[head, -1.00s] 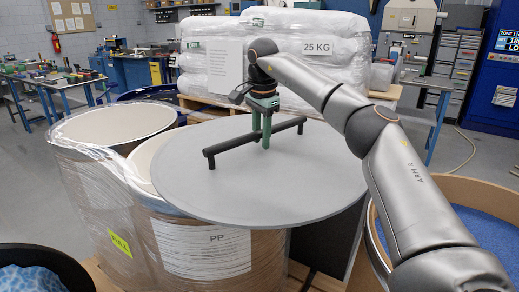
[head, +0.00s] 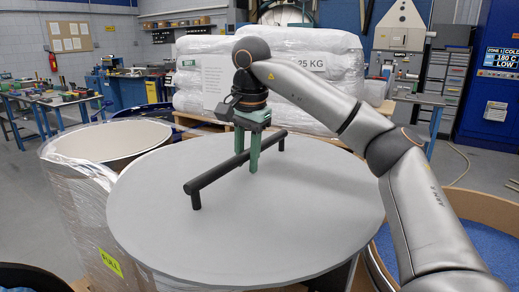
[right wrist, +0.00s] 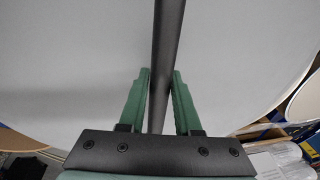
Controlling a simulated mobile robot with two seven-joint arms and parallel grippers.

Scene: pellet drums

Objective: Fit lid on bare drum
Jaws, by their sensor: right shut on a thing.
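A large round grey lid (head: 330,190) with a black bar handle (head: 215,178) fills the middle of the head view. My right gripper (head: 253,165) is shut on the handle near its middle. In the right wrist view the handle (right wrist: 167,60) runs between the green fingers, and the lid (right wrist: 80,60) spreads out behind it. The lid hangs over plastic-wrapped drums. It hides the drum under it, so I cannot tell whether it touches a rim. A wrapped drum (head: 82,200) with a pale top shows at the left. My left gripper is not in view.
An open brown drum (head: 478,205) with blue pellets stands at the right. Part of a dark container (head: 30,275) shows at the lower left. White sacks (head: 300,62) are stacked behind the lid. A workbench (head: 50,105) stands at the far left.

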